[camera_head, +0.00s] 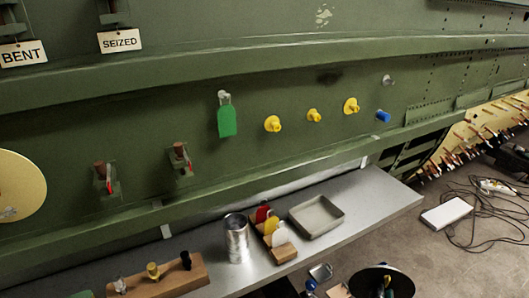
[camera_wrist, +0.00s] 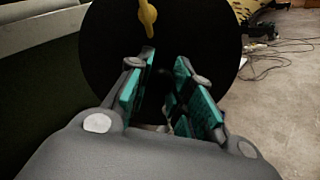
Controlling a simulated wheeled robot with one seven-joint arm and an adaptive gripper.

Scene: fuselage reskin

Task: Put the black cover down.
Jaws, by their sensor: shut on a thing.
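The black cover (camera_wrist: 215,40) is a large round black disc that fills the upper middle of the wrist view. A yellow wing-shaped piece (camera_wrist: 148,18) shows at its top. My gripper (camera_wrist: 165,65), with teal finger pads, is shut on the cover; the exact place of its grip is lost in the dark. In the head view, the cover (camera_head: 402,284) is at the bottom edge, right of centre, partly cut off by the frame. It is in front of the grey bench (camera_head: 375,205), apart from its top.
On the bench are a wooden block with pegs (camera_head: 172,275), a metal can (camera_head: 237,240), a rack of coloured discs (camera_head: 284,254) and an empty grey tray (camera_head: 316,215). Bare bench lies right of the tray. The green fuselage wall (camera_head: 270,165) carries yellow knobs and a green tag (camera_head: 227,121). Cables (camera_head: 480,215) lie on the floor.

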